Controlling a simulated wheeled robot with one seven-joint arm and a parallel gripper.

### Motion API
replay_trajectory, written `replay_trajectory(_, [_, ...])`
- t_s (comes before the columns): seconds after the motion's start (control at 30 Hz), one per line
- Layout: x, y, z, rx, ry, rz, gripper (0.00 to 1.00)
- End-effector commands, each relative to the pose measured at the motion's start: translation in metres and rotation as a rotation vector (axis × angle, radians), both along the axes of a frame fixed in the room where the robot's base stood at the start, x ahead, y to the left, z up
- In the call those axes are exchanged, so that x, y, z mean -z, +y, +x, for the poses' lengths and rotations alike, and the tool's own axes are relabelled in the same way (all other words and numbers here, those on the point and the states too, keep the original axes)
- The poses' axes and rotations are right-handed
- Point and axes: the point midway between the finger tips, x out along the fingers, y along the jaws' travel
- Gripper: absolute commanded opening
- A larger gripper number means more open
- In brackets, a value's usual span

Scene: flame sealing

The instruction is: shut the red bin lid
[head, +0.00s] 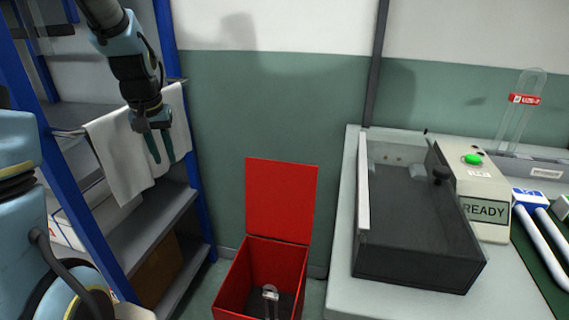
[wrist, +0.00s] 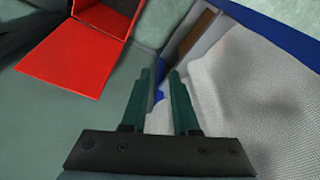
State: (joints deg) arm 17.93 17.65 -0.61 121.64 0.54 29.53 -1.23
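The red bin (head: 228,296) stands on the floor with its red lid (head: 281,200) raised upright at the back. A clear glass-like piece lies in the bin. In the wrist view the lid (wrist: 75,55) shows at the upper left, with part of the bin (wrist: 104,5) at the top edge. My gripper (head: 162,160) hangs with fingers pointing down, left of and above the bin, in front of the white cloth. It is open, with a gap between the fingertips (wrist: 168,78) and nothing between them. It is apart from the lid.
A blue-framed shelf (head: 120,245) with a draped white cloth (head: 110,150) stands at the left. At the right, a pale bench (head: 345,270) carries a dark tray-like box (head: 415,235) and a machine with a READY display (head: 486,211). The space between shelf and lid is clear.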

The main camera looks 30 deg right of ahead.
Motion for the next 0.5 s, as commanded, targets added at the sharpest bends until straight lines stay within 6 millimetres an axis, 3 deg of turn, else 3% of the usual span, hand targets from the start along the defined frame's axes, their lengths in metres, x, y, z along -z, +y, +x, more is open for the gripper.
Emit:
replay_trajectory(0.03, [0.013, -0.035, 0.024, 0.052, -0.009, -0.003, 0.21])
replay_trajectory(0.1, [0.022, -0.081, 0.050, 0.110, -0.024, -0.008, 0.13])
replay_trajectory(0.2, [0.039, -0.150, 0.078, 0.193, -0.044, -0.019, 0.02])
replay_trajectory(0.4, [0.077, -0.287, 0.097, 0.344, -0.081, -0.042, 0.00])
replay_trajectory(0.5, [0.093, -0.337, 0.094, 0.399, -0.095, -0.052, 0.00])
